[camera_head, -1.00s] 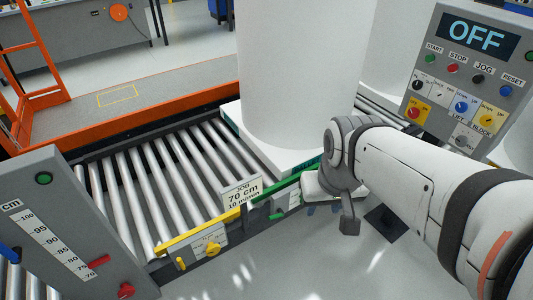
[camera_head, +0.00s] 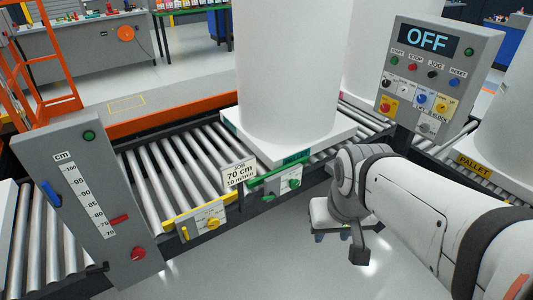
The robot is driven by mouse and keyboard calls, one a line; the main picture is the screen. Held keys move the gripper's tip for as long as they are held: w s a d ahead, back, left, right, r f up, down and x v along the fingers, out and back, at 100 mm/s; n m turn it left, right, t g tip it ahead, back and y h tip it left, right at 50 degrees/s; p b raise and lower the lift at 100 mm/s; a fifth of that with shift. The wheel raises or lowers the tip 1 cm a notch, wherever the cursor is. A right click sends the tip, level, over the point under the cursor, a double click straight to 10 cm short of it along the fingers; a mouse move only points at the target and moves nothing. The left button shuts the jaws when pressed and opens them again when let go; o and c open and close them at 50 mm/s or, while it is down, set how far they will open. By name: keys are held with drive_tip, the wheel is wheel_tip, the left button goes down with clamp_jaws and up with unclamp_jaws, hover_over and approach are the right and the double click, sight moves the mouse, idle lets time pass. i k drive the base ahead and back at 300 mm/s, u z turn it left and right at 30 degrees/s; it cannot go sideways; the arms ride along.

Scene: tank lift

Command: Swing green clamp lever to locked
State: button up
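The green clamp lever (camera_head: 272,178) is a long green bar sloping up to the right along the conveyor's near side rail. Under it is a pale plate with a green knob (camera_head: 294,184). My gripper (camera_head: 334,236) is at the end of my white arm, below and to the right of the green lever, and appears apart from it. The arm's wrist covers much of the gripper, and its fingers are too small and hidden to tell their opening. Nothing held can be seen.
A yellow lever (camera_head: 195,213) with a yellow knob lies left of the green one. A job sign (camera_head: 239,173) stands between them. A white tank (camera_head: 287,90) rests on a pallet on the rollers. Control panel (camera_head: 440,75) reads OFF. Grey floor in front is clear.

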sight(272, 195)
drive_tip(key=z, duration=0.15)
drive_tip(key=i, duration=1)
